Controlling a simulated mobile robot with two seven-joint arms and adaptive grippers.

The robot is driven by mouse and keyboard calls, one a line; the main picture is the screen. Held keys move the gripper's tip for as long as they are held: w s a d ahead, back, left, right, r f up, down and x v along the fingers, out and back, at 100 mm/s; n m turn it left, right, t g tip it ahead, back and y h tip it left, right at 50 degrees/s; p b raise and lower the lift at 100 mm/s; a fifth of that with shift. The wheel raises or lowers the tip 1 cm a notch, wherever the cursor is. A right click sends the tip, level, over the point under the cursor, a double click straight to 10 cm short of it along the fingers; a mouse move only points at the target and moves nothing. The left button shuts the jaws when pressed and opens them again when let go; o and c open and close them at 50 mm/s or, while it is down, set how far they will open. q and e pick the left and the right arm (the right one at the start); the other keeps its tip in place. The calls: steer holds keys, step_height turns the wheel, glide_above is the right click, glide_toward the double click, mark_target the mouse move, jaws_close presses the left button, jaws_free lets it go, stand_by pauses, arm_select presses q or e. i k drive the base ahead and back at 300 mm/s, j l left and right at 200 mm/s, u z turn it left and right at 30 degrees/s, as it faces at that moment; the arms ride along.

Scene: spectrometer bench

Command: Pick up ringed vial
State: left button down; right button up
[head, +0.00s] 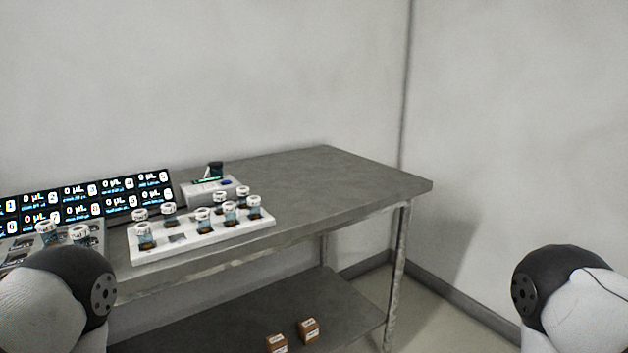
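Several small vials with white ringed caps and dark contents stand upright in a white rack (180,247) on the grey bench. One vial (146,236) stands at the rack's left end and another (243,199) at its right end. More vials (80,236) stand in a second holder at the far left. I cannot tell which one is the ringed vial. Neither gripper is in view; only rounded parts of my two arms show at the lower left and lower right.
A small device (210,191) with a dark-topped item on it stands behind the rack. A display panel (85,200) with lit readouts stands at the left. The right half of the bench (340,180) is clear. Two small brown boxes (309,329) sit on the lower shelf.

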mark_target(47, 230)
steer(key=u, duration=1.45)
